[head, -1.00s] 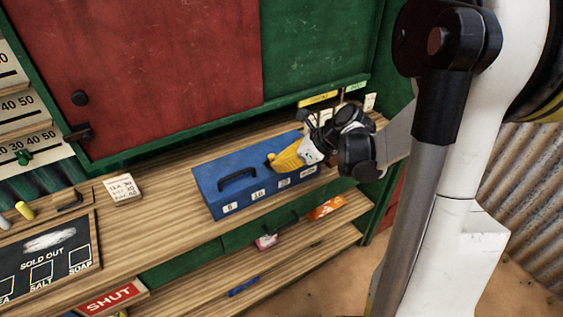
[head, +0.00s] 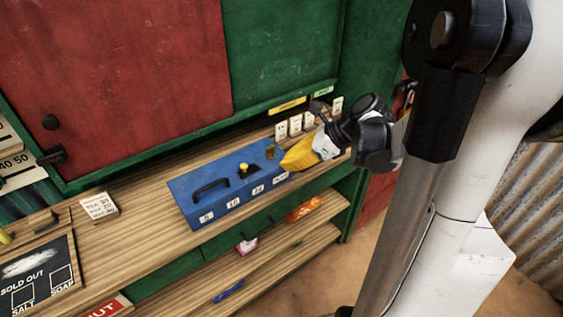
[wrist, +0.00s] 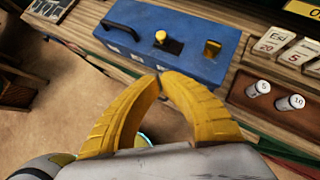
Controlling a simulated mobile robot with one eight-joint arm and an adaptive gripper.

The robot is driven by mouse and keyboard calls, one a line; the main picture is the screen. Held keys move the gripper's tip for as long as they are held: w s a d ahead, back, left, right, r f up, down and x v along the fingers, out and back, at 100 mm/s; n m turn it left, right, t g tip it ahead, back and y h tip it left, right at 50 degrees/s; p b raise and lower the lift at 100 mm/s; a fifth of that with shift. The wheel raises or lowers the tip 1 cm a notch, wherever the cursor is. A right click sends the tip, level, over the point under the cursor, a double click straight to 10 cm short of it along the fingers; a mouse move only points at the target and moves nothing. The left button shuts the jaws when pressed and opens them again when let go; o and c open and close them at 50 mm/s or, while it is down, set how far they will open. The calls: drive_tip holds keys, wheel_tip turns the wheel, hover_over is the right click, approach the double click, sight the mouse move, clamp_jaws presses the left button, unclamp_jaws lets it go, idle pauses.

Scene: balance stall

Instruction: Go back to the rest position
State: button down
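My gripper (head: 284,163) has yellow fingers and hangs at the right front edge of the blue box (head: 190,190) on the counter. In the wrist view the two yellow fingertips (wrist: 159,77) come together at a point with nothing seen between them. The fingers are in front of the blue box (wrist: 203,67), apart from its yellow-topped knob. The box has a black handle (head: 210,189), a yellow-topped knob (head: 243,168) in a dark slot, and numbered labels along its front.
The wooden counter (head: 140,213) holds a price card (head: 99,207) and a slate (head: 38,270) at left. Number cards (head: 295,125) stand at the back right. In the wrist view, two small white-topped cylinders (wrist: 258,89) sit in a wooden block. Shelves lie below.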

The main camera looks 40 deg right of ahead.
idle(0.5)
drive_tip(key=s+a+r+n+h, duration=0.2)
drive_tip(key=s+a+n, duration=0.3)
drive_tip(key=n, duration=0.9)
drive_tip(key=s+a+r+n+h, duration=0.3)
drive_tip(key=s+a+n, duration=0.2)
drive_tip(key=a+n, duration=0.6)
drive_tip(key=n, duration=0.3)
drive_tip(key=shift+a+h, duration=0.25)
drive_tip(key=shift+h, duration=0.05)
drive_tip(key=shift+s, duration=0.15)
